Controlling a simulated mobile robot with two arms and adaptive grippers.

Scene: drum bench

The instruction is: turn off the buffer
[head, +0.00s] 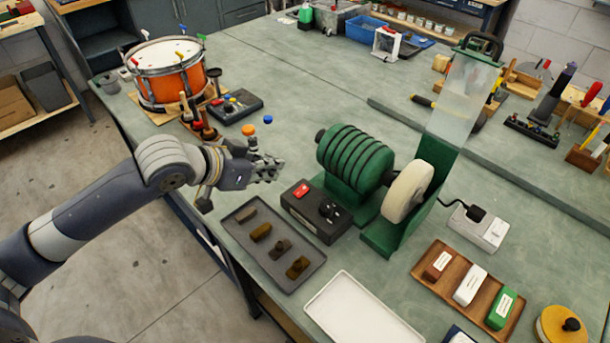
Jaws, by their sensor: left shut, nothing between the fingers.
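The buffer (350,155) is a green ribbed motor on a green stand in the middle of the bench. Its pale buffing wheel (408,190) faces right, with a clear shield (462,98) standing behind it. A dark control box (312,222) sits in front of the motor. It has a red switch (302,190) and a black knob (328,210). Whether the wheel spins cannot be told. My left gripper (272,170) is shut and empty, above the bench to the upper left of the control box, apart from it. My right gripper is not in view.
A grey tray (240,238) with several brown blocks lies below my gripper. A white tray (360,315) is at the front. An orange drum (170,75) and tools stand back left. A wooden tray (450,303) and a grey plug box (478,230) are at the right.

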